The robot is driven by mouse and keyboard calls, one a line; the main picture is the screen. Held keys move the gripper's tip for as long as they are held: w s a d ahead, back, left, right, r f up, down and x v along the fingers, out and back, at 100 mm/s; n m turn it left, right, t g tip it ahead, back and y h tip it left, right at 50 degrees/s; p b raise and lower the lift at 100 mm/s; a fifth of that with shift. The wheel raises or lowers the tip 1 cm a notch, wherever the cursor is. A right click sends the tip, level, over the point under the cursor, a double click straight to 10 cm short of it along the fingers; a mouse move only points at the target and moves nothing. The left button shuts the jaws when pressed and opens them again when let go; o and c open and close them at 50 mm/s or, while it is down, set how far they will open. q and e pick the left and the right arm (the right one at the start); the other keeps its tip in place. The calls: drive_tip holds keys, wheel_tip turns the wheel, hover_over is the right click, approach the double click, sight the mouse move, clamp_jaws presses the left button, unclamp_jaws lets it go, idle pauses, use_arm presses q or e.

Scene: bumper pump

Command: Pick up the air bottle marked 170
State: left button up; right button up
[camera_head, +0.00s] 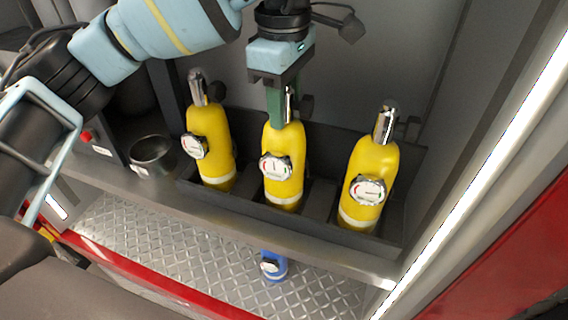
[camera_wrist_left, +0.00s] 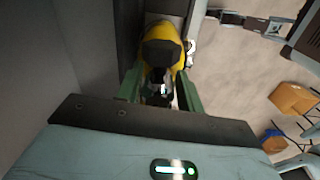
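Three yellow air bottles stand in a dark rack (camera_head: 320,217): a left one (camera_head: 212,165), a middle one (camera_head: 284,147) and a right one (camera_head: 372,163). Each has a metal top and a round gauge facing front; the number 170 cannot be read on any. My left gripper (camera_head: 279,115) is directly above the middle bottle, pointing down, its green fingers at the bottle's neck. In the left wrist view, the fingers of the gripper (camera_wrist_left: 159,85) stand apart on either side of the dark valve of the yellow bottle (camera_wrist_left: 162,38), with gaps showing. My right gripper is not in view.
A round metal cup (camera_head: 151,152) sits on the shelf left of the rack. A small blue bottle (camera_head: 272,266) is below the shelf edge, by the diamond-plate surface (camera_head: 200,255). A grey wall stands behind the rack. Cardboard boxes (camera_wrist_left: 291,98) lie on the floor.

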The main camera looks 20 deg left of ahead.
use_arm(q)
clamp_jaws()
drive_tip(key=shift+r, duration=0.2)
idle(0.9)
